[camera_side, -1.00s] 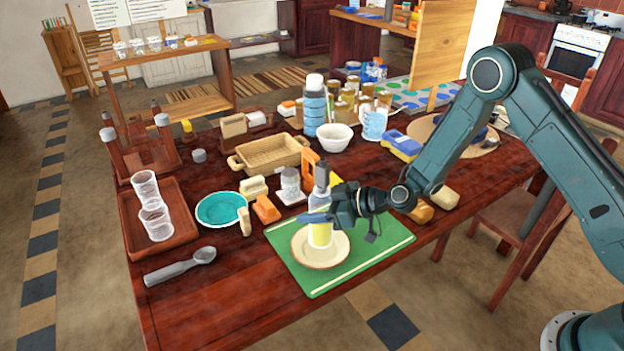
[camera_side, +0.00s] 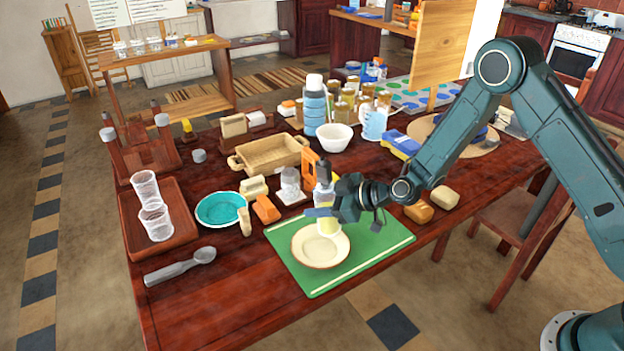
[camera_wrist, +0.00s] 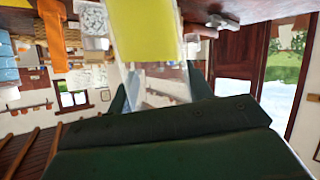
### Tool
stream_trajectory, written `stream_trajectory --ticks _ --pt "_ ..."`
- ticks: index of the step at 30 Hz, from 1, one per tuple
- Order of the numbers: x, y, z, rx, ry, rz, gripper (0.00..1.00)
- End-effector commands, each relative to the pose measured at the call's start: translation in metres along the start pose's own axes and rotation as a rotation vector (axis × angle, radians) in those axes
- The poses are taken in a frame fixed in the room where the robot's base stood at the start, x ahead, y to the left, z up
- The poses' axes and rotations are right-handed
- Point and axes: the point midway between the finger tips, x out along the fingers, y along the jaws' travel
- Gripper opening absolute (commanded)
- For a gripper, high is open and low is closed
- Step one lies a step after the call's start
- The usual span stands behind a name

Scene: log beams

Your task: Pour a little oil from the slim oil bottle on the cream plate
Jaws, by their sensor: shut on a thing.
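The slim oil bottle (camera_side: 326,198) has a dark cap, a clear upper part and a yellowish lower part. My gripper (camera_side: 328,211) is shut on its middle and holds it nearly upright, over the back right part of the cream plate. In the wrist view the bottle (camera_wrist: 150,35) fills the top middle, large and yellow, between my fingers. The cream plate (camera_side: 318,252) lies on a green mat (camera_side: 370,256). Its back rim is partly hidden by the bottle. I cannot see any oil on the plate.
An orange grater-like thing (camera_side: 311,172) and a glass jar (camera_side: 290,184) stand close behind the bottle. A teal plate (camera_side: 220,210) and a grey scoop (camera_side: 182,266) lie to the left. Bread-like lumps (camera_side: 445,197) lie to the right. The mat's right part is clear.

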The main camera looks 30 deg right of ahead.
Motion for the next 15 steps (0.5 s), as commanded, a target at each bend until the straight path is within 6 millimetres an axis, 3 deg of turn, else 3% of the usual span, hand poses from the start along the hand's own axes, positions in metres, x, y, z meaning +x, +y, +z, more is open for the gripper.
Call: stream_trajectory --ticks 15 --pt "-0.003 0.017 0.004 -0.117 -0.031 0.051 0.24"
